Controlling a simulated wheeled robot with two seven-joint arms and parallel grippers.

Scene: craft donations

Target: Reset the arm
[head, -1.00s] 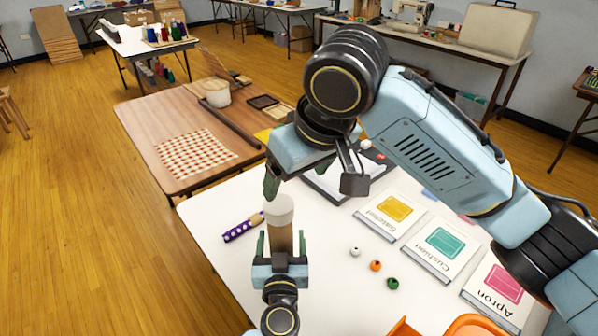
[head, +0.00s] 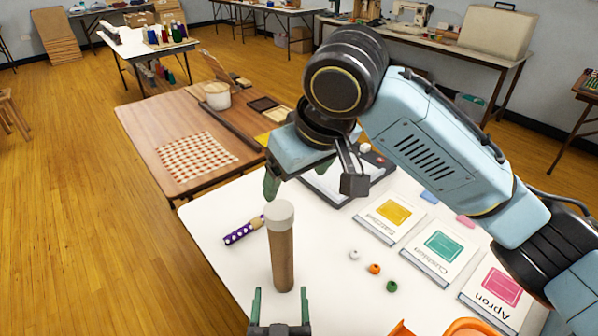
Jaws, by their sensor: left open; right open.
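My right gripper (head: 313,190) hangs over the far part of the white table (head: 210,215), its fingers apart and empty. My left gripper (head: 281,298) is at the bottom of the view, its fingers spread with nothing between them. A brown cylinder with a pale rounded top (head: 282,255) stands upright on the white table just beyond the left gripper. The lower body of the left arm is out of view. A purple patterned stick with a tan end (head: 241,231) lies to the left of the cylinder.
Booklets marked Satchel (head: 391,217), Cushion (head: 440,252) and Apron (head: 497,291) lie at the right. White (head: 354,254), orange (head: 375,269) and green (head: 392,286) beads lie between. An orange container (head: 470,327) is at the bottom edge. A brown table (head: 150,122) adjoins at the back left.

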